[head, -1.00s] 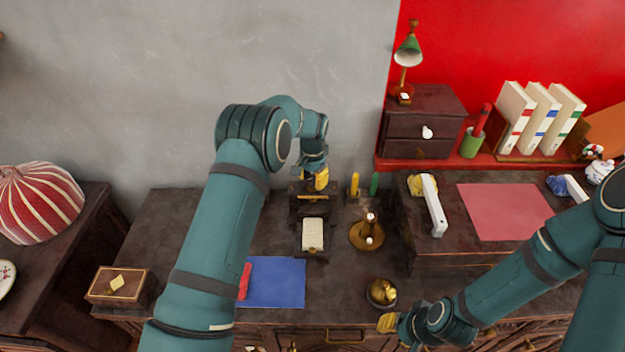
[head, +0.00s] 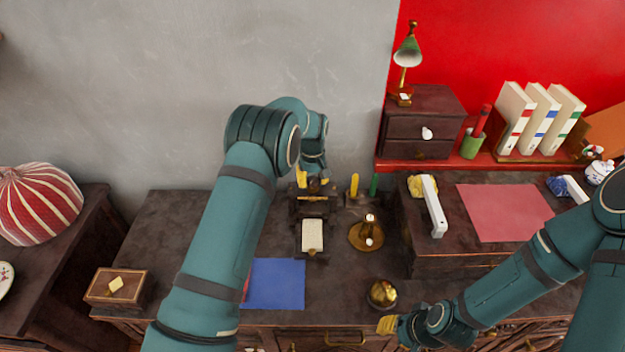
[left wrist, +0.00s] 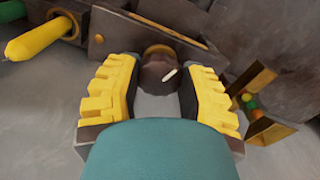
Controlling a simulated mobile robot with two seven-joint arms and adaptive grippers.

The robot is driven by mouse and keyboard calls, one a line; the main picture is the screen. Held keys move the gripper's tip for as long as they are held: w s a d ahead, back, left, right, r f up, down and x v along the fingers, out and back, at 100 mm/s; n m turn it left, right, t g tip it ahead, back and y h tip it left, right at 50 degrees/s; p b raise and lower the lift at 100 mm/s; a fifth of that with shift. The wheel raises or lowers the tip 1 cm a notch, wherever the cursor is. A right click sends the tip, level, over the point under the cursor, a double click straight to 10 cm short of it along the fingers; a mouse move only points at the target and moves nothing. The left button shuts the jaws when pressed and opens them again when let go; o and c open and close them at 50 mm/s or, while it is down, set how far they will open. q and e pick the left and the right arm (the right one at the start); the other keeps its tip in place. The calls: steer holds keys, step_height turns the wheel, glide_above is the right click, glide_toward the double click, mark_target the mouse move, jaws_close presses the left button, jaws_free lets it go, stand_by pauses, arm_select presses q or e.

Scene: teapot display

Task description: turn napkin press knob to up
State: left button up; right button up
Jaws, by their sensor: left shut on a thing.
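The napkin press (head: 312,208) is a dark frame with a white napkin (head: 312,235) at its front, standing near the wall. Its round brown knob (left wrist: 158,72) with a short white mark shows in the left wrist view; the mark slants toward the upper right. My left gripper (head: 314,183) is over the top of the press. In the left wrist view its yellow fingers (left wrist: 155,90) are shut on the knob, one on each side. My right gripper (head: 387,325) is low at the table's front edge, away from the press; its finger opening is unclear.
A yellow and a green candle (head: 374,184) stand just right of the press. A brass candlestick (head: 368,236) and a brass pot (head: 382,292) stand nearer the front. A blue cloth (head: 275,285) lies front left.

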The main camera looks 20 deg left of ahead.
mark_target(313, 180)
arm_select(q)
steer(key=shift+s+f+n, duration=0.1)
steer(key=shift+n, duration=1.8)
steer(key=o, duration=1.2)
step_height(313, 180, up, 12)
